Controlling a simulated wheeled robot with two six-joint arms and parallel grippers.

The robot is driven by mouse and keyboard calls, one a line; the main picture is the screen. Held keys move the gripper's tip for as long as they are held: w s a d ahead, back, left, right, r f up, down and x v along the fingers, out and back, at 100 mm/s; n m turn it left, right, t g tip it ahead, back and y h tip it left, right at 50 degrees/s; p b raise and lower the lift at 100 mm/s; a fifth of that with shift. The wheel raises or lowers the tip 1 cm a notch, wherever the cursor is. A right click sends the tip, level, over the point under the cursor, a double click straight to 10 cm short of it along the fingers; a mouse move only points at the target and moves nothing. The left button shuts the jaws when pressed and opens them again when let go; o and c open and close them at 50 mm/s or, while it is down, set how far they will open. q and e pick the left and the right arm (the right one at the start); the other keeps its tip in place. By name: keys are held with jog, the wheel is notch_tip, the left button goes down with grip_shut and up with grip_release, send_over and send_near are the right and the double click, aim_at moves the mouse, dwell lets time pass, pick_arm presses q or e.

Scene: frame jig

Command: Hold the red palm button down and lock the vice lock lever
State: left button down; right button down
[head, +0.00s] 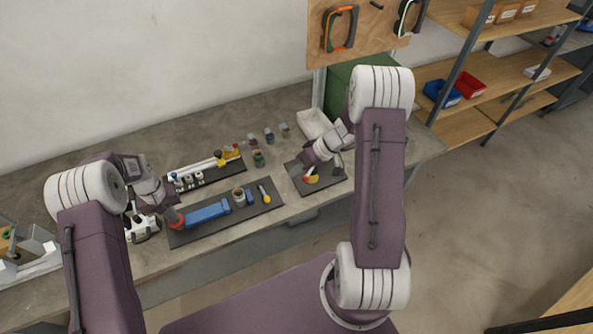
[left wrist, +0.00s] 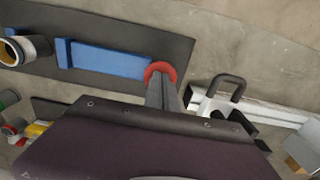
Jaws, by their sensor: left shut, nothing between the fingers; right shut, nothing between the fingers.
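The red palm button (head: 176,221) is at the left end of a dark mat, beside a long blue block (head: 208,214). My left gripper (head: 171,210) is shut, its tips over the button. In the left wrist view the shut fingers (left wrist: 161,82) cover part of the red button (left wrist: 160,68); I cannot tell how far it is pressed. My right gripper (head: 309,168) is shut and empty at a small dark plate (head: 294,173) with a red and yellow part (head: 311,179), partly hidden by the gripper. A yellow-handled lever (head: 265,194) stands at the mat's right end; I cannot tell which is the vice lock lever.
A dark tray (head: 205,176) with white and yellow parts lies behind the mat. Several small jars stand at the back. A white clamp with a dark handle (head: 142,228) is left of the button. Bare bench lies between mat and small plate.

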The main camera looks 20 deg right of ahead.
pick_arm(q)
jog(key=shift+r+p, duration=0.75)
jog(key=shift+r, duration=0.75)
jog(key=shift+w+r+p, duration=0.2)
jog(key=shift+r+p, duration=0.35)
jog(key=shift+r, duration=0.2)
notch_tip(320, 180, up, 4)
jog(key=p, duration=0.2)
jog(key=shift+p, duration=0.35)
jog(key=shift+f, duration=0.1)
